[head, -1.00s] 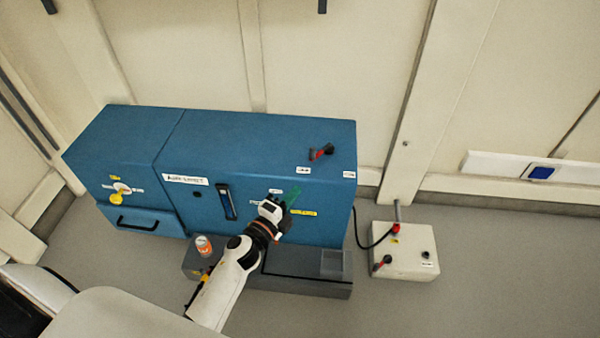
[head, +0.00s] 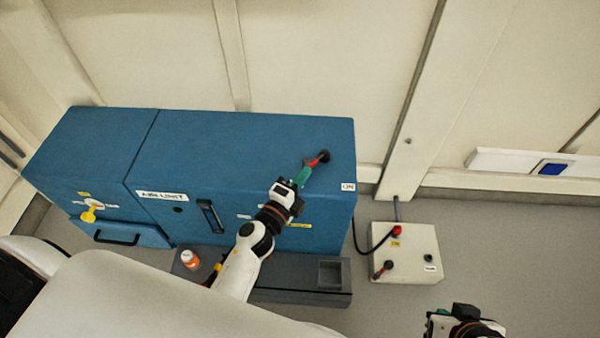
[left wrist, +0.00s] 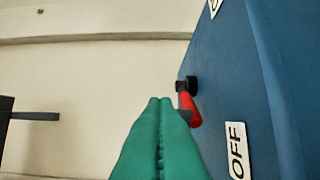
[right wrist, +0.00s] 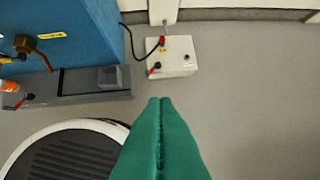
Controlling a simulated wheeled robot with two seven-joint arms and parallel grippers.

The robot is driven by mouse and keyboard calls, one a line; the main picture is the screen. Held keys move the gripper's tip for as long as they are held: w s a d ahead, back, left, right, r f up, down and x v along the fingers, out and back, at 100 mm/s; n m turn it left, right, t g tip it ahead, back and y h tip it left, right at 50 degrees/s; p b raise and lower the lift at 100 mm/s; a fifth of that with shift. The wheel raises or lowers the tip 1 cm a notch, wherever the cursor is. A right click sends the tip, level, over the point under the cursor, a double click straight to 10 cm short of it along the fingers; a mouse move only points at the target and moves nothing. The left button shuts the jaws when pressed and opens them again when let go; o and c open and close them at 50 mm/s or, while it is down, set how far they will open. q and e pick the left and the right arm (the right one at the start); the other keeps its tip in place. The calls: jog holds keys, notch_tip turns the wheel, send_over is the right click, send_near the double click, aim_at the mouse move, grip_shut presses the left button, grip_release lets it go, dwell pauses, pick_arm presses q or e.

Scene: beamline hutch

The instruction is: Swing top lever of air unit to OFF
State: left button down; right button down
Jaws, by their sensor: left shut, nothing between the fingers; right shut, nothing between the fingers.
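The air unit (head: 235,150) is a large blue cabinet. Its top lever (head: 317,161) has a red handle on a black pivot at the right end of the top face; it also shows in the left wrist view (left wrist: 188,107). An OFF label (left wrist: 237,150) lies near it there, and an ON label (head: 348,187) sits at the front right corner. My left gripper (head: 304,174) is shut and empty, green fingertips right beside the red handle; I cannot tell whether they touch. My right gripper (right wrist: 160,102) is shut and empty, over open floor, away from the unit.
A beige box (head: 405,250) with a red plug, cable and small red-handled lever stands on the floor right of the unit. A grey step (head: 300,282) runs along the unit's front, with an orange-and-white container (head: 190,260) near its left. Floor at right is clear.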

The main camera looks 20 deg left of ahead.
pick_arm(q)
jog(key=shift+w, duration=0.15)
pick_arm(e)
jog(key=shift+w+a, duration=0.25)
jog(key=shift+w, duration=0.15)
jog(key=shift+s, duration=0.1)
